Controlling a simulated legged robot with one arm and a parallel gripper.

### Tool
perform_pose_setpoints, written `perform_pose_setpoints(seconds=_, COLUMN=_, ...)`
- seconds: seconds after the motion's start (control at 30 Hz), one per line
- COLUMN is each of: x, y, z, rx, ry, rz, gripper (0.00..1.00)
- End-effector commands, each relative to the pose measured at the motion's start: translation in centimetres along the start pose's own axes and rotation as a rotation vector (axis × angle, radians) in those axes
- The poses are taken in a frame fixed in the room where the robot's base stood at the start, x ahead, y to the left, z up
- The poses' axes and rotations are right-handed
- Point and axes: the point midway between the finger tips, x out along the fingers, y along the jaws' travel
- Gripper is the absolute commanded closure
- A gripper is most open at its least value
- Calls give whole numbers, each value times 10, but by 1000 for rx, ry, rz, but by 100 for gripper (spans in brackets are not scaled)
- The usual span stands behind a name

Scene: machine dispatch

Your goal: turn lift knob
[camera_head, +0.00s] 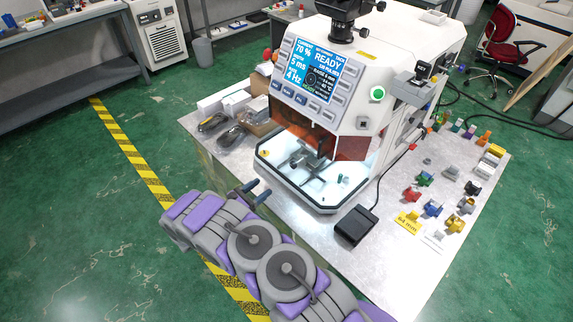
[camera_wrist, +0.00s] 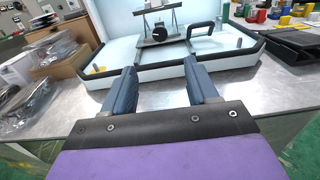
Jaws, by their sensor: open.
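The white machine (camera_head: 350,122) stands on the table with its screen reading READY. Its lit lower bay (camera_head: 272,172) is open at the front. Inside is a grey metal stage (camera_head: 310,160). In the wrist view, a dark round knob (camera_wrist: 159,34) sits on the front of this stage; it looks like the lift knob. My gripper (camera_head: 254,192) is open and empty, in front of the bay's left front edge. In the wrist view, my gripper (camera_wrist: 161,70) points at the bay, with the knob beyond and between the fingers, apart from them. Nothing hides the knob in the wrist view.
The bay's black-rimmed front lip (camera_wrist: 170,70) lies between the fingers and the stage. Bagged parts (camera_wrist: 38,50) and a cardboard box (camera_wrist: 62,67) are at left. A black pedal (camera_head: 356,226) and several coloured parts (camera_head: 425,179) lie at right on the table.

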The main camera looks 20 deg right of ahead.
Motion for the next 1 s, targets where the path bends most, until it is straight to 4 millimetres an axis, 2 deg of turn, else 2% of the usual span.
perform_pose_setpoints(seconds=0.17, x=10, y=2, z=-1, rx=-3, ry=-5, rz=2, gripper=42)
perform_pose_setpoints(seconds=0.27, x=24, y=3, z=-1, rx=-5, ry=-8, rz=0, gripper=42)
perform_pose_setpoints(seconds=0.8, x=133, y=1, z=-1, rx=-3, ry=-5, rz=-2, gripper=42)
perform_pose_setpoints(seconds=1.0, x=156, y=3, z=0, rx=-3, ry=-7, rz=1, gripper=42)
